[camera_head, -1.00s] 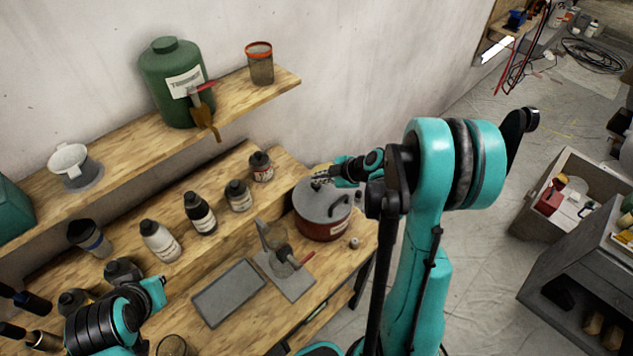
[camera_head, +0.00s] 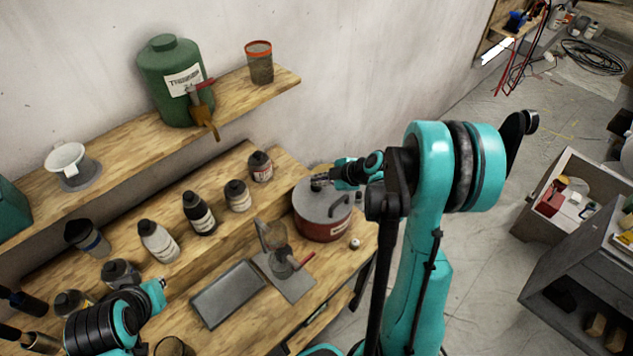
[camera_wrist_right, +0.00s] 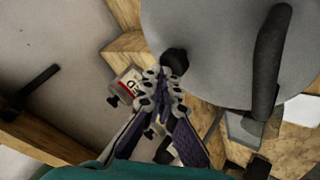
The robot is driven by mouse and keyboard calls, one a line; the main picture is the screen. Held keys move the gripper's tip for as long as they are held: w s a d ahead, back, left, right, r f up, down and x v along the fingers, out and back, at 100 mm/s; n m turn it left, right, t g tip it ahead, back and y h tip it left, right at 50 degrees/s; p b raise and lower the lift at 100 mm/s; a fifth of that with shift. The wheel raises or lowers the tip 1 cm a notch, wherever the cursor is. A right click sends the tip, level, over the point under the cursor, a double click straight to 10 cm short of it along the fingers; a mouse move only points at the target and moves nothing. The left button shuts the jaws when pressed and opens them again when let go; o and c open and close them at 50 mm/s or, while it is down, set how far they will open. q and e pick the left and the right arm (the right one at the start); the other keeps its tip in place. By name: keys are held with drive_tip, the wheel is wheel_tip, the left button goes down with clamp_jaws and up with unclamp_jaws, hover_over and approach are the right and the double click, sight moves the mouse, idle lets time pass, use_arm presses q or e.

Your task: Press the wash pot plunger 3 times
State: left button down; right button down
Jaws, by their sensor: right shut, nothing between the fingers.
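The wash pot (camera_head: 325,228) is a round red pot with a grey lid and a dark curved handle. It stands at the right end of the wooden bench. Its dark plunger knob (camera_wrist_right: 175,60) stands up from the lid in the right wrist view. My right gripper (camera_wrist_right: 164,82) is shut and empty, with its fingertips at the knob. Whether they touch it I cannot tell. In the head view the right gripper (camera_head: 325,181) is low over the lid and hides part of it. My left gripper (camera_head: 156,291) hangs over the bench at lower left; its fingers are unclear.
Several bottles (camera_head: 199,214) line the raised bench step left of the pot. A grey tray (camera_head: 228,292) and a stand with a red lever (camera_head: 284,262) lie in front. A small round item (camera_head: 355,244) sits beside the pot. A shelf above holds a green canister (camera_head: 172,72).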

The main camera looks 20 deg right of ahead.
drive_tip(key=shift+f, duration=0.2)
drive_tip(key=shift+r, duration=0.1)
drive_tip(key=shift+r+p, duration=0.85)
drive_tip(key=shift+r, duration=0.7)
drive_tip(key=shift+r, duration=0.1)
wheel_tip(320, 180, up, 5)
drive_tip(key=p, duration=0.3)
drive_tip(key=shift+d, duration=0.1)
idle(0.4)
